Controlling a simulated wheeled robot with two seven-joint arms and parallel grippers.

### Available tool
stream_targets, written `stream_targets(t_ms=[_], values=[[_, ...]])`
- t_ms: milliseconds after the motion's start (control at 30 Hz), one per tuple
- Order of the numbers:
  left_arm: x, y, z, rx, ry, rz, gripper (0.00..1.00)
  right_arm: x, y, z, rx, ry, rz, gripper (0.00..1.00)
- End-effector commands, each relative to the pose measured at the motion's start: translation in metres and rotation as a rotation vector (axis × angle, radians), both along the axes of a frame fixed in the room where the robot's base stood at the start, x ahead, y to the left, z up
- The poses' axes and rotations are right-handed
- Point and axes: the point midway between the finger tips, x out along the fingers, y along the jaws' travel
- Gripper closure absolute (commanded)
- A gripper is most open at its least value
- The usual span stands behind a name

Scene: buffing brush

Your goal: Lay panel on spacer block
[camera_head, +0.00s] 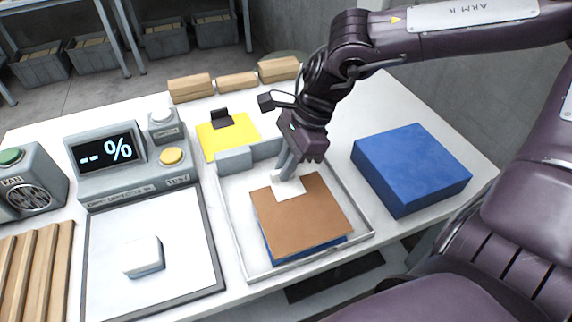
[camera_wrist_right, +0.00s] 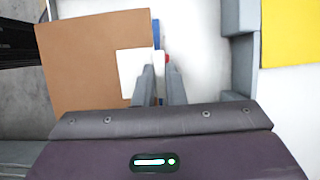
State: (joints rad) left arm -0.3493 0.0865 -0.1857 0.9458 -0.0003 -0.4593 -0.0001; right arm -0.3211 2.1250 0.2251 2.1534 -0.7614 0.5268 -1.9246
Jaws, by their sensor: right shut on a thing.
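The brown panel (camera_head: 300,215), with a white patch on one edge, is over a blue block (camera_head: 330,247) in the tray. The blue block, seemingly the spacer block, shows only along the panel's near edge; the rest is hidden. I cannot tell whether panel and block touch. My right gripper (camera_head: 285,178) is shut on the panel's far edge at the white patch. In the right wrist view the panel (camera_wrist_right: 90,65) extends left of my right gripper (camera_wrist_right: 160,65), and a thin blue strip (camera_wrist_right: 156,35) shows beside it. My left gripper is not in view.
A shallow white tray (camera_head: 235,235) surrounds the panel, with grey blocks (camera_head: 234,160) at its far side. A larger blue block (camera_head: 410,165) stands right of it. A display unit (camera_head: 125,165), a white pad with a white block (camera_head: 143,257) and a yellow clipboard (camera_head: 228,137) are nearby.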

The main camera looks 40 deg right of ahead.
Motion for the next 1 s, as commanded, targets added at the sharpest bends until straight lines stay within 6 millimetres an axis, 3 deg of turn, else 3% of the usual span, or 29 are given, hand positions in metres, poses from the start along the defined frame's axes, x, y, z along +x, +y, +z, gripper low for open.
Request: stream_targets(t_ms=[500,533,700,1000], values=[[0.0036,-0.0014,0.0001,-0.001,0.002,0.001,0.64,0.0003,-0.0002,-0.0079,0.0,-0.001,0.0,1.0],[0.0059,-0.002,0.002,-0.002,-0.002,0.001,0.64,0.0003,-0.0001,-0.0075,0.0,-0.001,0.0,0.87],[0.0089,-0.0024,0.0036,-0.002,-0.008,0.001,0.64,0.0002,-0.0002,-0.0071,0.0,-0.001,0.0,0.68],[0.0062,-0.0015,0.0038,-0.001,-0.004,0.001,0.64,0.0003,-0.0001,-0.0056,0.0,-0.001,0.0,0.68]])
